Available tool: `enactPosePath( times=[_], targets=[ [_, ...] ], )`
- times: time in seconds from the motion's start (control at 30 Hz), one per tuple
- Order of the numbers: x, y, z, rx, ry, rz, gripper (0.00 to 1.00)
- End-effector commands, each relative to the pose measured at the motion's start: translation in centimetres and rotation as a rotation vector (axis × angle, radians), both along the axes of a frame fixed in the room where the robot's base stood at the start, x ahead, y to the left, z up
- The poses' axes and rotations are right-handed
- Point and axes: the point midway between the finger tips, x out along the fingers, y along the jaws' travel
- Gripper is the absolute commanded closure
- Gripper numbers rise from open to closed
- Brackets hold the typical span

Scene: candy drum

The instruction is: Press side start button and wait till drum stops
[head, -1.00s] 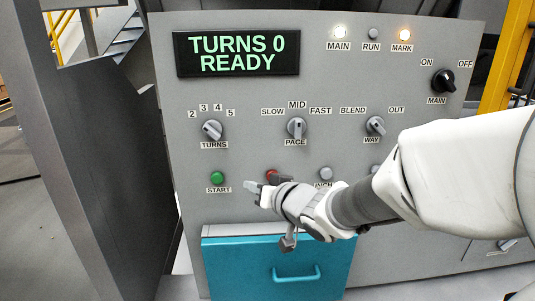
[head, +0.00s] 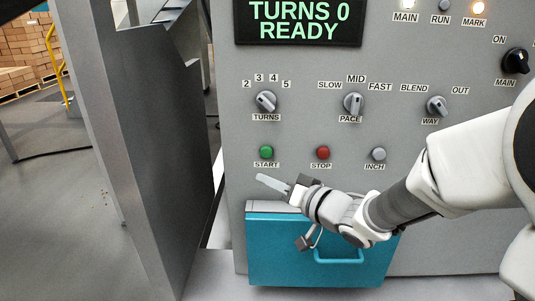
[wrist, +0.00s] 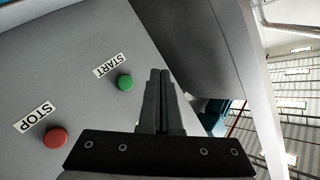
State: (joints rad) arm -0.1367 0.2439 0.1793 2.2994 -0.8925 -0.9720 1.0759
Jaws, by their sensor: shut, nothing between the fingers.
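The green START button (head: 266,152) is on the grey control panel (head: 310,200), left of the red STOP button (head: 323,153). In the wrist view the green button (wrist: 125,82) lies just left of my fingers and the red button (wrist: 55,137) is lower left. My gripper (head: 262,179) is shut and empty. In the head view its tips show a little below the green button; I see no contact with it. The display (head: 298,22) reads "TURNS 0 READY". The drum itself is not in view.
A teal drawer (head: 282,262) with a handle is below my gripper. TURNS (head: 265,102), PACE (head: 353,104) and WAY (head: 437,107) knobs are above, and the INCH button (head: 379,154) is to the right. A grey upright panel (head: 150,140) stands at the left.

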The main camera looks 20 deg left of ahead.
Motion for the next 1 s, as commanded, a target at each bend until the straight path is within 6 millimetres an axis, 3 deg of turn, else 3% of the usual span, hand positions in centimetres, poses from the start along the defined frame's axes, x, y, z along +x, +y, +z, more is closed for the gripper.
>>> enactPosePath(
  times=[0.27,0.7,1.0],
  targets=[
    [1.3,0.3,0.0,-0.002,-0.001,-0.001,1.0],
    [7.1,1.6,0.2,-0.001,0.0,-0.002,1.0],
    [8.6,2.0,0.0,-0.002,0.0,-0.001,1.0]
  ],
)
